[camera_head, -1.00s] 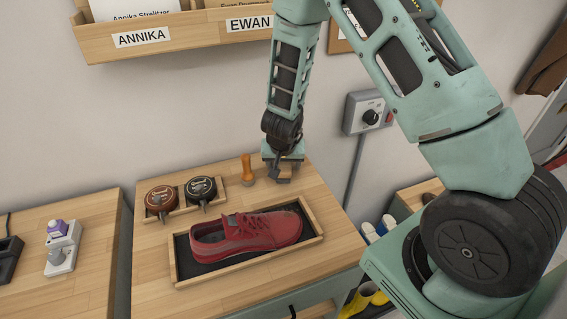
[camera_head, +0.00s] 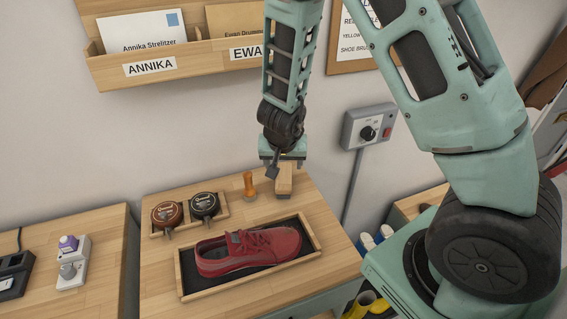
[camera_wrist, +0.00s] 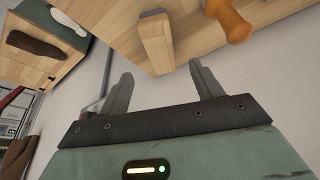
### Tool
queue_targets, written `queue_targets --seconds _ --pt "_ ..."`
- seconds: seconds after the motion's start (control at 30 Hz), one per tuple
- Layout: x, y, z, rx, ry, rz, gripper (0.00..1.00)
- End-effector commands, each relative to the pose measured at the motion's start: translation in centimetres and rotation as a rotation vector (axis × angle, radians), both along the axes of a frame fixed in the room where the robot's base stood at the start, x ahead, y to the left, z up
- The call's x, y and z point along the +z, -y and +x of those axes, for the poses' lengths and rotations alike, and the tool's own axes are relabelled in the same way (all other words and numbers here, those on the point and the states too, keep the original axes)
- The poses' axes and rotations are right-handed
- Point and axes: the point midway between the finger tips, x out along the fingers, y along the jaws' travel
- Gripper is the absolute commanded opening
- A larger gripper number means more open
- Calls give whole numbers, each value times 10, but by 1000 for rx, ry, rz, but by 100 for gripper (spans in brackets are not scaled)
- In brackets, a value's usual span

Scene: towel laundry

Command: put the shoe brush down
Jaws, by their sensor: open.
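The shoe brush, seen as a light wooden block (camera_head: 285,179), rests on the wooden bench top (camera_head: 232,195) near its back right corner. My gripper (camera_head: 286,166) is just above and behind it, open and empty. In the wrist view the block (camera_wrist: 156,45) lies beyond the two spread fingers (camera_wrist: 161,72), with a gap between them and it.
An orange-handled tool (camera_head: 249,185) stands close left of the block. A red shoe (camera_head: 250,250) lies in a tray (camera_head: 185,282) in front. Two polish tins (camera_head: 205,205) sit in a holder. A wall control box (camera_head: 368,126) is right of my gripper.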

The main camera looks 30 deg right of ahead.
Motion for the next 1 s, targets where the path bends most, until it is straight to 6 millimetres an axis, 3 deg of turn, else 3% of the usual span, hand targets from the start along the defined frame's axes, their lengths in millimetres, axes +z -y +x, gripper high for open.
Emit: queue_targets --seconds 0.17,0.27,0.3,0.4,0.53,0.63,0.73,0.83,1.0 --pt "15 -17 -4 40 4 32 65" --pt "33 -58 -11 159 5 118 65" --pt "44 -82 -19 231 0 164 65" --pt "78 -145 -56 460 -37 276 65" --pt "120 -198 -130 775 -139 331 65" --pt "141 -208 -186 980 -229 285 65" --pt "153 -200 -226 1125 -305 195 65" --pt "160 -188 -249 1209 -354 106 65" --pt "164 -178 -262 1259 -387 33 65"
